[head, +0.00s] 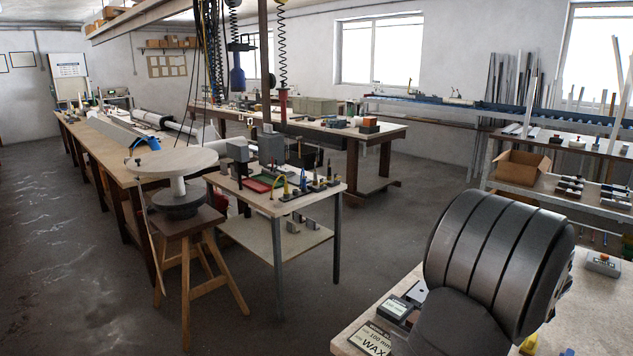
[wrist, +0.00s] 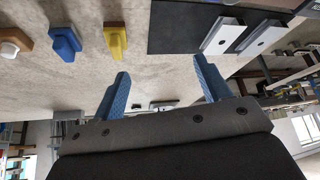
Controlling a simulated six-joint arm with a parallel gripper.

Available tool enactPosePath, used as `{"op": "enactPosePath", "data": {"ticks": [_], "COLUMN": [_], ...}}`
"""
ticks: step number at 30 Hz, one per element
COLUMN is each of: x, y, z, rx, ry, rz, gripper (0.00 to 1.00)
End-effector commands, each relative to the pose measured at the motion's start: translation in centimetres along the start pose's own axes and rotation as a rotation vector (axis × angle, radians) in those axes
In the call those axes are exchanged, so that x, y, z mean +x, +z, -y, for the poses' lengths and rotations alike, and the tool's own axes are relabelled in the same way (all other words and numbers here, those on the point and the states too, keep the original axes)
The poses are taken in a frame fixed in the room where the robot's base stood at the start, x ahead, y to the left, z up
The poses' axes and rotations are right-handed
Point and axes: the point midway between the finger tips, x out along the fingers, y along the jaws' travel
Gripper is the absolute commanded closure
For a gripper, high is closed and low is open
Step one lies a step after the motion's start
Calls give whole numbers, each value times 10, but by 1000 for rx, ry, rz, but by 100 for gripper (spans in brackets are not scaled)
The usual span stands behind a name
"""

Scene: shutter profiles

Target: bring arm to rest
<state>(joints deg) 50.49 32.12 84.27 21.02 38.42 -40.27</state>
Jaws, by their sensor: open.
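My gripper (wrist: 161,66) shows in the wrist view with its two blue textured fingers spread apart and nothing between them. Beyond the fingertips is a pale worktop (wrist: 190,78). A yellow block (wrist: 115,40), a blue block (wrist: 65,42) and a brown block with a white top (wrist: 14,45) stand in a row on it. Two pale metal profiles, one nearer (wrist: 222,37) and one to its right (wrist: 262,40), lie on a dark mat (wrist: 172,28). In the head view my dark arm fills the lower right, and the gripper is not seen there.
A small table with tools (head: 300,206), a round-topped stand (head: 170,163) and shelving with a cardboard box (head: 521,167) stand beyond open floor.

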Motion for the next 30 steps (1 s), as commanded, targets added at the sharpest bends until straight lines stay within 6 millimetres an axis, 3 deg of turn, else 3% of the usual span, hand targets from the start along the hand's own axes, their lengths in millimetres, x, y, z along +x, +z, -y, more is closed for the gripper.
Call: {"op": "enactPosePath", "data": {"ticks": [18, 30], "x": [-13, 50], "y": [4, -20], "z": [-54, -6], "rx": [322, 319], "ry": [186, 182], "rz": [-2, 1], "gripper": [30, 30]}}
